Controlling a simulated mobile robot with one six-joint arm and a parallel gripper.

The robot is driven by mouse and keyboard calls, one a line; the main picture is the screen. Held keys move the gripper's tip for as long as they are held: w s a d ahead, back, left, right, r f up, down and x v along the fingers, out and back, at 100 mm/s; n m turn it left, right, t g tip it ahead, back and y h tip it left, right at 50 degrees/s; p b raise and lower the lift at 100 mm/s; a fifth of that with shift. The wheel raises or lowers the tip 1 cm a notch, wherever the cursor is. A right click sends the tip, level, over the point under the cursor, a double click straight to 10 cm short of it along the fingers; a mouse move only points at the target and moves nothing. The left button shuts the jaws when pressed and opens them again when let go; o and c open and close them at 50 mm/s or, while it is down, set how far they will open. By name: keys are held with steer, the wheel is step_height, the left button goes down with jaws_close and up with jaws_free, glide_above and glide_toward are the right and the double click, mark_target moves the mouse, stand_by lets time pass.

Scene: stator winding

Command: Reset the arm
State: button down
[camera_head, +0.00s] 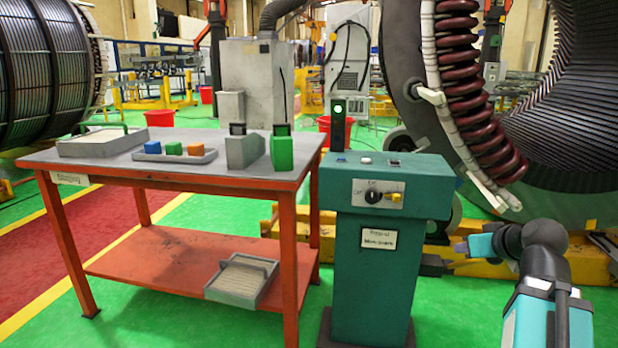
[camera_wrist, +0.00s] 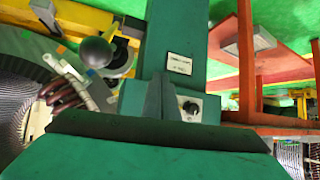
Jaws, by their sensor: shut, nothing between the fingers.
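My arm enters the head view at the lower right, and my gripper (camera_head: 460,248) points left with its fingers shut and nothing between them. It is to the right of the teal control pedestal (camera_head: 365,280), apart from it. The pedestal carries a panel with a black knob (camera_head: 374,196) and a yellow switch (camera_head: 395,197). In the wrist view the pedestal (camera_wrist: 205,30) appears upside down, with its label (camera_wrist: 179,63) and knob (camera_wrist: 190,107). A narrow dark shape stands before the panel there; I cannot tell whether it is my fingers.
The large stator with dark red coils (camera_head: 470,90) stands behind my gripper, above a yellow base frame (camera_head: 580,262). An orange-legged table (camera_head: 225,180) on the left holds a tray with coloured blocks (camera_head: 175,152) and a green device (camera_head: 281,150). A tray (camera_head: 241,281) lies on its lower shelf.

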steer(key=s+a+f+n+g+y+p, duration=0.15)
steer(key=a+f+g+p, duration=0.55)
steer(key=a+f+p, duration=1)
steer(key=s+a+f+g+p, duration=0.4)
steer(key=s+a+f+p, duration=0.1)
steer(key=s+f, duration=0.7)
steer(key=s+f+m+g+h+p, duration=0.1)
steer(key=s+f+g+p, duration=0.1)
steer(key=s, duration=0.9)
steer(key=s+f+m+g+h+p, duration=0.1)
steer(key=s+f+g+p, duration=0.2)
steer(key=s+f, duration=0.4)
steer(key=shift+s+d+m+h+p, duration=0.4)
steer(key=shift+s+p, duration=0.35)
steer(key=shift+s, duration=1.35)
